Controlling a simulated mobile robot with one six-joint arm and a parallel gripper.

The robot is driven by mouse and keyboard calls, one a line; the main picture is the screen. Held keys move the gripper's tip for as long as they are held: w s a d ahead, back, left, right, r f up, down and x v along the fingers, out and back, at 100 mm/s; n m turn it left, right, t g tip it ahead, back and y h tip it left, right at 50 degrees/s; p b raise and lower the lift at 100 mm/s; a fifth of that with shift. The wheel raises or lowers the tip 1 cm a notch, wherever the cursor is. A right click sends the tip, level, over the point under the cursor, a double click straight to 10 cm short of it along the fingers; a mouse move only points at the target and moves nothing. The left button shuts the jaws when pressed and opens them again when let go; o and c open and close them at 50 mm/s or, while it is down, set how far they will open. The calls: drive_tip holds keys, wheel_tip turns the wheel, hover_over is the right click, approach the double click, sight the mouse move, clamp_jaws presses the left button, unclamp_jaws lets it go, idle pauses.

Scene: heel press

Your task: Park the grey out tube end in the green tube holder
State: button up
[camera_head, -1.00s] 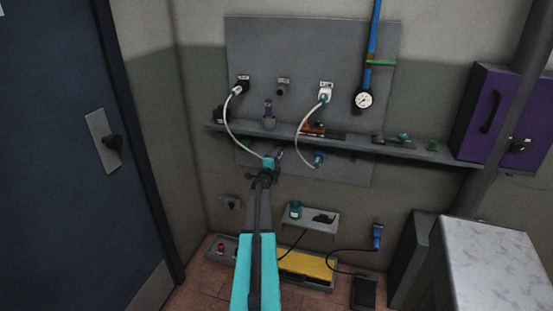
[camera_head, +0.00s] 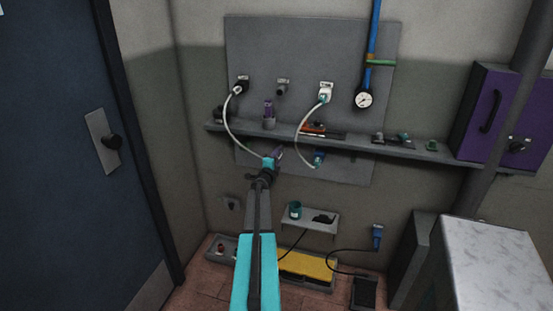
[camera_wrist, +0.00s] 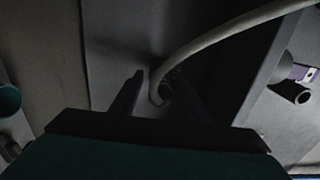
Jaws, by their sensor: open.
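The grey tube (camera_head: 228,118) leaves a fitting on the left of the wall panel and curves down to my gripper (camera_head: 271,160), just below the shelf. In the wrist view the tube (camera_wrist: 232,32) enters from the upper right, and its hooked lower end (camera_wrist: 156,98) lies by my open gripper (camera_wrist: 155,95). The fingers are dark, so contact is unclear. A small purple part (camera_head: 279,152) shows beside the gripper; I cannot tell what it is. A teal holder-like piece (camera_head: 319,157) sits right of it under the shelf. A small green piece (camera_head: 432,146) stands on the shelf; which is the holder is unclear.
A second pale tube (camera_head: 301,132) hangs from the right fitting towards the teal piece. The shelf (camera_head: 355,146) runs just above my gripper. A teal cup (camera_head: 295,210) stands on a low shelf. A purple cabinet (camera_head: 490,115) is at right.

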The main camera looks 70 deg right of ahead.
clamp_jaws()
drive_tip(key=shift+a, duration=0.15)
drive_tip(key=shift+a, duration=0.35)
drive_tip(key=shift+s+a+b, duration=0.15)
drive_tip(key=shift+a+b, duration=0.35)
drive_tip(key=shift+a, duration=2.15)
drive_tip(key=shift+a, duration=0.85)
